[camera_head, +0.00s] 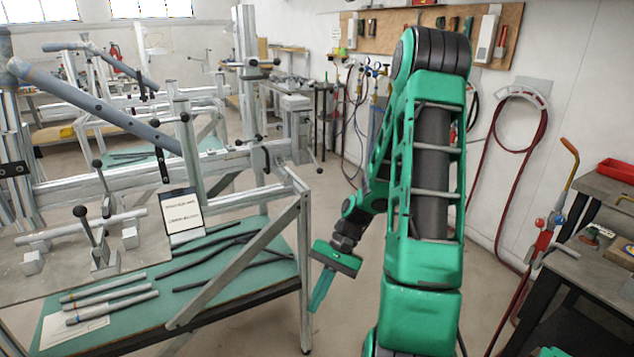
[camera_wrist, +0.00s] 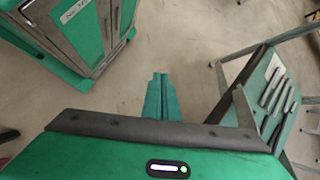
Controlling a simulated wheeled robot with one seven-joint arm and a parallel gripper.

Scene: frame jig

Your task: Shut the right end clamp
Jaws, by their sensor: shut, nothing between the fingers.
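The frame jig (camera_head: 240,195) of silver metal profiles stands at the left of the head view. At its right end, clamp hardware with a black ball-ended lever (camera_head: 240,142) sits on the rail, and another black-knobbed handle (camera_head: 318,169) sticks out at the corner. I cannot tell which is the right end clamp or whether it is shut. My green gripper (camera_head: 315,306) hangs low, right of the jig's front leg and apart from it. Its fingers (camera_wrist: 160,78) are together and empty in the wrist view, pointing over bare floor.
Under the jig a green shelf (camera_head: 215,270) holds several dark and grey tubes; it also shows at the right in the wrist view (camera_wrist: 258,75). A label card (camera_head: 181,212) hangs on the jig. A workbench (camera_head: 590,210) stands at the right. Floor between is clear.

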